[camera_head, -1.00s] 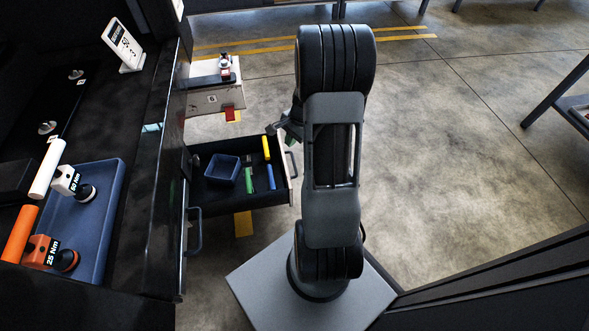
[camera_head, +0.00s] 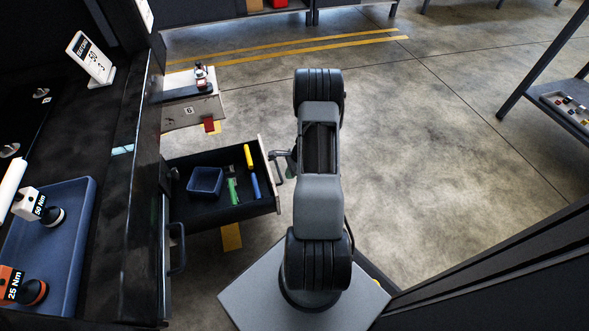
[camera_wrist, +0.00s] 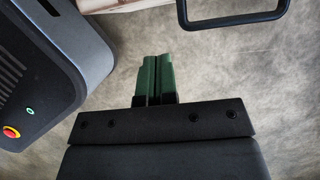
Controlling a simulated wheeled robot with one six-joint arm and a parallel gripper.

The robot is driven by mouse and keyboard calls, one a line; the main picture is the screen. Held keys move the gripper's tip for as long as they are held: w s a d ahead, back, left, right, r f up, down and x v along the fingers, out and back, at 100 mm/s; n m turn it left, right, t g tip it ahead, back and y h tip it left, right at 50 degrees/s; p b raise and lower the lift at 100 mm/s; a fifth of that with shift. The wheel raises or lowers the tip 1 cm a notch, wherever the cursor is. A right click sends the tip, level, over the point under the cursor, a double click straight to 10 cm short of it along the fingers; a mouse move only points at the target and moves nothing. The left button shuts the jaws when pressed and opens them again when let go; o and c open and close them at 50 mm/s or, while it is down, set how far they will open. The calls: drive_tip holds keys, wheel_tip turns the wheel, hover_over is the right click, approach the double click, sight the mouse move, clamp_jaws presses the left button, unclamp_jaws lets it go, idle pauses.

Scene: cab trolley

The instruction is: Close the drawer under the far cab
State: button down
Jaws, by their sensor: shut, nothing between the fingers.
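An open drawer (camera_head: 222,211) sticks out from the dark bench on the left in the head view. Its pale front edge and dark bar handle (camera_head: 276,168) face right. The handle also shows at the top right of the wrist view (camera_wrist: 236,19), beside a piece of the pale drawer front (camera_wrist: 100,4). My gripper (camera_wrist: 157,62) has green fingers, shut and empty, pointing toward the drawer front. It looks apart from the handle, to its left in the wrist view. In the head view my arm hides most of the gripper, which is outside the drawer near the handle.
The drawer holds a blue bin (camera_head: 205,182) and several coloured tools. A second handle (camera_head: 178,248) is on the nearer bench front. A panel marked B (camera_head: 190,112) stands beyond the drawer. A rack (camera_head: 565,105) is at far right. Floor right of my arm is clear.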

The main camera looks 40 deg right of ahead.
drive_tip(key=shift+w+a+f+b, duration=0.2)
drive_tip(key=shift+w+a, duration=0.1)
drive_tip(key=shift+a, duration=0.35)
drive_tip(key=shift+w+a+f+b, duration=0.1)
drive_tip(key=shift+w+a+b, duration=0.2)
drive_tip(key=shift+a, duration=0.35)
drive_tip(key=shift+w+a+f+b, duration=0.15)
drive_tip(key=shift+w+a, duration=0.2)
drive_tip(key=shift+a, duration=0.3)
drive_tip(key=shift+a, duration=0.1)
